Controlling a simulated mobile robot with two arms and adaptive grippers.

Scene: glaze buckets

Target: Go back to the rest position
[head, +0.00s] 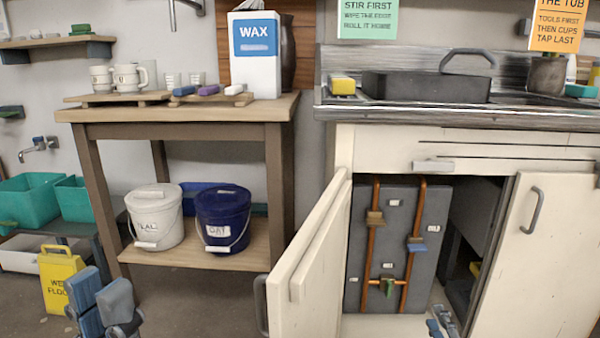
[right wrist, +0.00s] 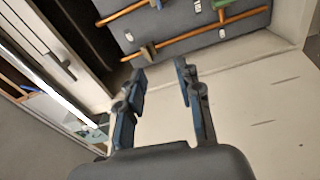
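My left gripper (head: 103,296) is at the lower left of the head view, in front of the yellow wet-floor sign. Its two blue-padded fingers look close together, and the gap between them is unclear. My right gripper (head: 442,322) is low in front of the open cabinet in the head view. In the right wrist view the right gripper (right wrist: 160,72) has its fingers spread with nothing between them. Beyond them is the grey panel (head: 395,225) with copper pipes and brown, blue and green valve handles. The fingers look apart from the pipes.
The open cabinet door (head: 310,262) stands out left of the right gripper. The wooden table (head: 180,112) holds cups and a wax box (head: 255,70); a white bucket (head: 154,215) and a blue bucket (head: 222,215) sit on its lower shelf. A wet-floor sign (head: 58,285) stands left.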

